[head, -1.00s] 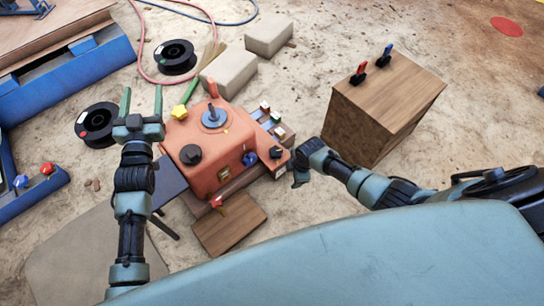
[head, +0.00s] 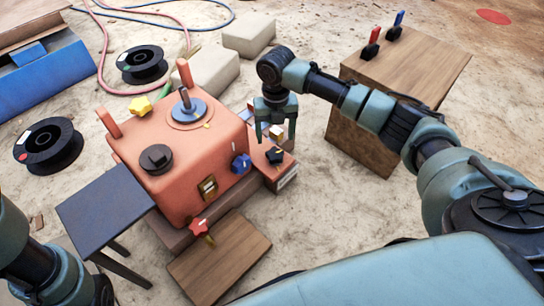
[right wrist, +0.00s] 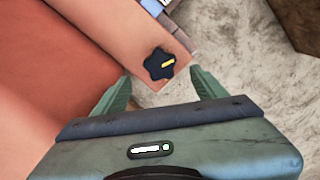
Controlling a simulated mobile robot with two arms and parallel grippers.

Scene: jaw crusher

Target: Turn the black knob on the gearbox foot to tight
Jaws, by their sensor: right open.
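The black knob (head: 274,156) sits on the orange foot (head: 268,173) at the right of the gearbox (head: 200,150). In the right wrist view the knob (right wrist: 155,68) is lobed, with a yellow mark pointing right and slightly up. My right gripper (head: 275,139) is open, pointing down just above the knob. In the right wrist view its fingertips (right wrist: 160,77) lie left and right of the knob, apart from it. My left gripper is out of view; only part of my left arm shows at bottom left.
A larger black knob (head: 156,158), a blue knob (head: 241,164), a yellow knob (head: 140,105) and a red knob (head: 200,227) are on the gearbox. A wooden block (head: 415,65) with two levers stands to the right. Two black spools (head: 48,146) lie left.

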